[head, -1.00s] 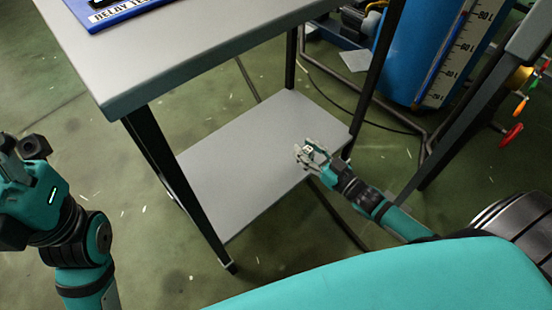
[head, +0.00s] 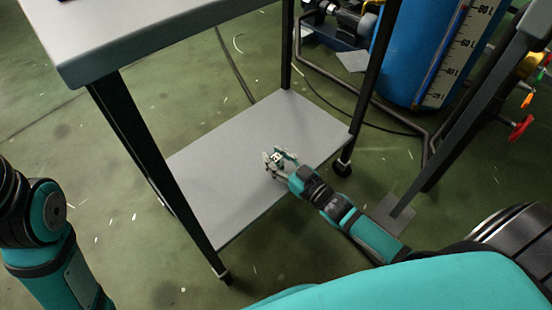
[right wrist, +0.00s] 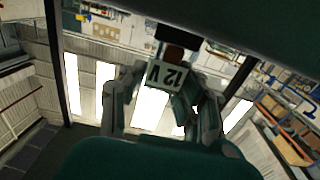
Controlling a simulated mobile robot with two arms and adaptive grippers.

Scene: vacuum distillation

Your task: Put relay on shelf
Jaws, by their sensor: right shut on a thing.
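In the head view the relay (head: 279,158) is tiny. My right gripper (head: 278,161) is shut on it and appears over the front part of the grey lower shelf (head: 220,185). I cannot tell whether the relay touches the shelf. The shelf is otherwise bare. My left arm is at the left edge of the head view, and its gripper is out of the picture.
The grey table top (head: 150,30) overhangs the shelf, with dark legs (head: 160,165) at its corners. A blue tank (head: 425,50) with a litre scale stands at the back right. The shelf's left and rear areas are free.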

